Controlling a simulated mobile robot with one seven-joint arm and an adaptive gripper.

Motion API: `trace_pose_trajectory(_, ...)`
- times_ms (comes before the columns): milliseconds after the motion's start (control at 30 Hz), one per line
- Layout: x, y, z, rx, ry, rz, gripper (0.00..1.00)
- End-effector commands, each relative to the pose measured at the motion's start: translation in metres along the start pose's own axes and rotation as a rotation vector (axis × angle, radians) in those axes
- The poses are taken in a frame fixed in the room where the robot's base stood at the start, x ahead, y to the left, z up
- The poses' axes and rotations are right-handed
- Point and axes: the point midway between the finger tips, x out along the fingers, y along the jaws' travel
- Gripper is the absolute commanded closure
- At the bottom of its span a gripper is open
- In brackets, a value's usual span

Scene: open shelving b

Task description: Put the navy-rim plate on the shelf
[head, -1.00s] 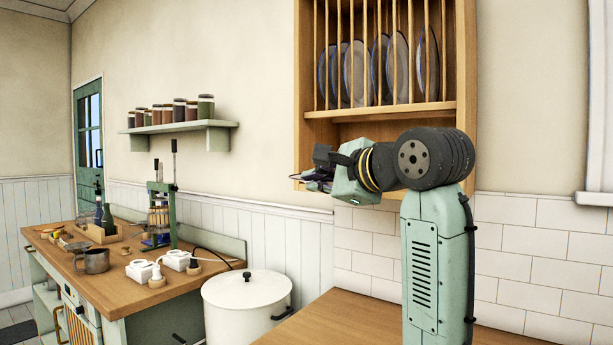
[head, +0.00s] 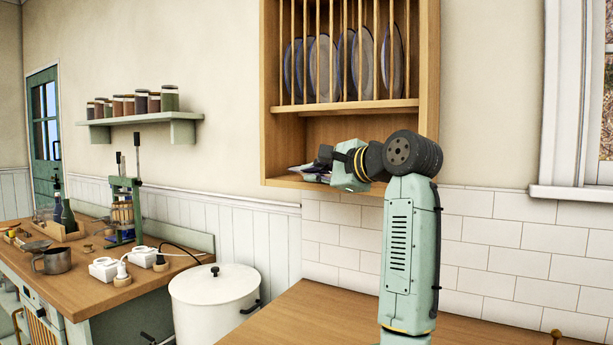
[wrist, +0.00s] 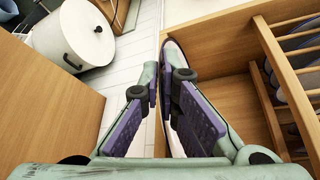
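The navy-rim plate (wrist: 174,48) stands nearly edge-on in the wrist view, a thin pale sliver with a dark rim. My gripper (wrist: 160,90) appears closed on it, with the plate between its purple pads; the right finger hides much of it. In the head view my gripper (head: 318,170) is at the left of the open lower compartment of the wooden wall rack, just above its bottom shelf board (head: 350,188). The plate is hard to make out there. The rack's wood (wrist: 215,50) fills the right of the wrist view, beside the plate.
Several plates (head: 318,70) stand between dowels in the rack's upper part. A wooden counter (head: 300,320) lies below, with a white lidded pot (head: 215,300) left of it. A green shelf with jars (head: 140,120) hangs further left. The lower compartment's right part is partly hidden by my arm.

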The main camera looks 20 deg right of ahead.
Motion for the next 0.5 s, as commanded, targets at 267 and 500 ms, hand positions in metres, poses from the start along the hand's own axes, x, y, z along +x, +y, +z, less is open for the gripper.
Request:
trace_pose_trajectory(267, 0.013, -0.015, -0.026, -0.001, -0.002, -0.002, 1.00)
trace_pose_trajectory(500, 0.023, -0.027, -0.050, -0.001, -0.002, -0.002, 1.00)
